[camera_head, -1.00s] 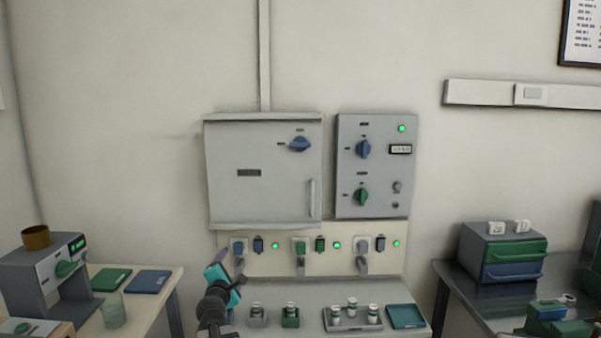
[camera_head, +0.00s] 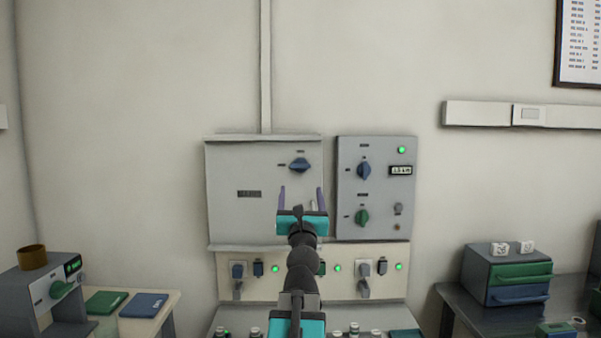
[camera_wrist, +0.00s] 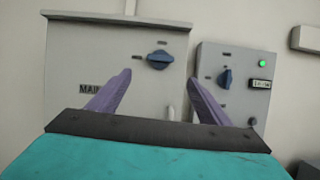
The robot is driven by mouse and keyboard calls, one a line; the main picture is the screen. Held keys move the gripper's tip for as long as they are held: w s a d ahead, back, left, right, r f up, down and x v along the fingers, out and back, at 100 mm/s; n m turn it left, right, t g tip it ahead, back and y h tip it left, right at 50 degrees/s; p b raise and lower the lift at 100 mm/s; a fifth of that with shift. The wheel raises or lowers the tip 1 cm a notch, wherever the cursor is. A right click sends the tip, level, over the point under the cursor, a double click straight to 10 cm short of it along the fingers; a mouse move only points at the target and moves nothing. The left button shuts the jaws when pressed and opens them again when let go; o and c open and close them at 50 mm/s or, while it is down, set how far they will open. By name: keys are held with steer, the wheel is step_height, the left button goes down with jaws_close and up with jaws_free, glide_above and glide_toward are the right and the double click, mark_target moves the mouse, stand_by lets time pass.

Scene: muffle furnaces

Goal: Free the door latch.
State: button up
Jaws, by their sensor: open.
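The grey cabinet door (camera_head: 232,215) is shut on the wall. Its blue latch knob (camera_head: 300,164) sits at the upper right of the door, its handle lying roughly level; the knob also shows in the wrist view (camera_wrist: 158,60). The pale upright door handle at the lower right is mostly hidden behind my gripper in the head view. My gripper (camera_head: 301,190) is open and empty, its two purple fingers pointing up and apart in front of the door, below the knob. In the wrist view my gripper (camera_wrist: 160,80) has the knob beyond and between its fingertips, not touching it.
A grey control panel (camera_head: 375,225) with a blue knob, a green knob, a display and a green light adjoins the door's right side. A socket strip (camera_head: 335,283) runs below. A drawer box (camera_head: 505,278) stands at right.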

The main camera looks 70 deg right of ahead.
mark_target(302, 167)
steer(key=shift+s+r, duration=0.25)
steer(key=shift+s, duration=0.05)
steer(key=shift+x, duration=6.9)
steer(key=shift+w, duration=0.1)
